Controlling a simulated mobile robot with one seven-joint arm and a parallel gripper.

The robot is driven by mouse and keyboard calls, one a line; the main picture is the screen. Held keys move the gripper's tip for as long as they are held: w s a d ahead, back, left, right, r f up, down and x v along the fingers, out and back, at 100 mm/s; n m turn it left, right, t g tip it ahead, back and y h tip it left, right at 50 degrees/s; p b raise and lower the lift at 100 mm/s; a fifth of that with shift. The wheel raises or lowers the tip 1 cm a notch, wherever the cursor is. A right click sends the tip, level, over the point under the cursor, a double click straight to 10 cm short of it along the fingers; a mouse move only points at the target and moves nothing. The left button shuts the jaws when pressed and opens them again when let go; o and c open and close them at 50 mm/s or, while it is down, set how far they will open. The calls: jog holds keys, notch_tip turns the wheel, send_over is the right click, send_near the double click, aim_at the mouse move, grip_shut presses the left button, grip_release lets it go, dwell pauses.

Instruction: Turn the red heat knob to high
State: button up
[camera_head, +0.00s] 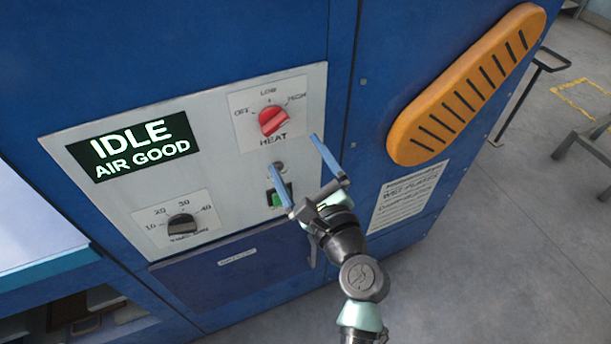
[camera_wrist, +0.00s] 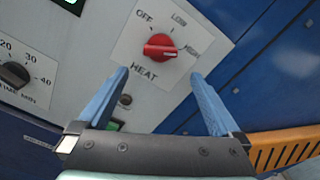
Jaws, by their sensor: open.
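The red heat knob (camera_head: 272,120) sits on a white plate on the grey control panel, with OFF, LOW and HIGH around it. It also shows in the wrist view (camera_wrist: 160,47), where its raised bar lies roughly crosswise with one end towards the HIGH side. My gripper (camera_head: 292,150) is open and empty, below and to the right of the knob in the head view. In the wrist view the blue fingertips (camera_wrist: 160,75) are spread wide, with the knob beyond the gap between them. They look apart from the knob.
A display (camera_head: 133,148) reads IDLE AIR GOOD. A black timer dial (camera_head: 182,225) is at lower left. A green switch (camera_head: 278,197) lies beside the left finger. An orange slotted handle (camera_head: 465,85) stands out on the right. Space before the knob looks clear.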

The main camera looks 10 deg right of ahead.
jog(key=shift+v, duration=1.7)
